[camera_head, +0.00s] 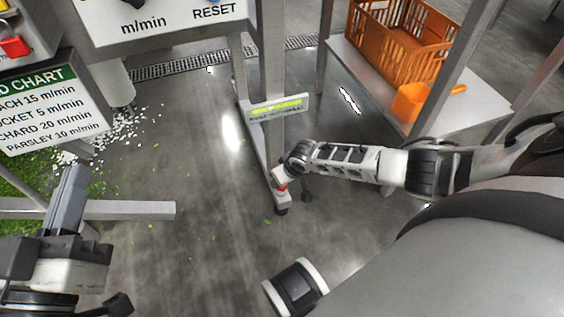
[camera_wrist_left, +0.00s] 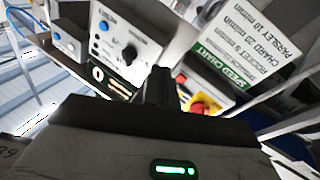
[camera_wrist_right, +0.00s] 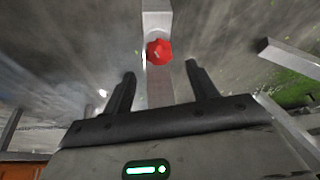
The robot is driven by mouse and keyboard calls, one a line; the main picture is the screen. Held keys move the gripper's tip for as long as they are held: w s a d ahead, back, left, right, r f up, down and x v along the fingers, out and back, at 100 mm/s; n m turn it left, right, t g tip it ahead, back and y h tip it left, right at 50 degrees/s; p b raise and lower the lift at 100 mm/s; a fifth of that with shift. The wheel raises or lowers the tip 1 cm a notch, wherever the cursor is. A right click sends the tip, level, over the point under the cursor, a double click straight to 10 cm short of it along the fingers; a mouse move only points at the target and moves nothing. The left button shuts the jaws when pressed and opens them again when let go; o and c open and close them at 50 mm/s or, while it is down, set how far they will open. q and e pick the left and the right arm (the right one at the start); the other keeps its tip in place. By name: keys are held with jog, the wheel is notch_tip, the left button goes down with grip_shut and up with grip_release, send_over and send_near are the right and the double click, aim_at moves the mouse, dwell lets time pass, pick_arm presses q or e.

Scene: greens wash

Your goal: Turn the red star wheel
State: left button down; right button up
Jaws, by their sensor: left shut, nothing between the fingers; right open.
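The red star wheel (camera_wrist_right: 159,52) sits on a pale metal bar near the floor in the right wrist view. A small part of its red also shows in the head view (camera_head: 282,188), at the foot of the metal stand, mostly hidden by my right wrist. My right gripper (camera_wrist_right: 160,69) is open and empty, its two fingers apart with the wheel ahead between their tips. I cannot tell whether they touch it. My left gripper (camera_head: 75,172) is shut and empty, away from the wheel at the left; its closed fingers also show in the left wrist view (camera_wrist_left: 159,72).
A metal post (camera_head: 271,75) with a green-yellow label (camera_head: 277,108) rises behind my right wrist. A bench (camera_head: 375,85) with an orange crate (camera_head: 398,40) stands at the right. A control panel (camera_head: 160,15) and a speed chart (camera_head: 52,108) are at the upper left. Floor between the arms is clear.

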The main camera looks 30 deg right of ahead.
jog(key=b+x, duration=0.3)
jog(key=x, duration=0.1)
jog(key=shift+w+f, duration=0.1)
jog(key=shift+f, duration=0.4)
pick_arm(q)
notch_tip(320, 180, up, 7)
jog(key=s+m+t+h, duration=0.1)
jog(key=m+h, duration=0.5)
jog(key=m, duration=0.2)
jog(key=shift+s+r+m+t+h, duration=0.15)
jog(key=shift+s+m+t+h, duration=0.1)
jog(key=shift+m+t+h, duration=0.05)
pick_arm(e)
jog(key=c, duration=1)
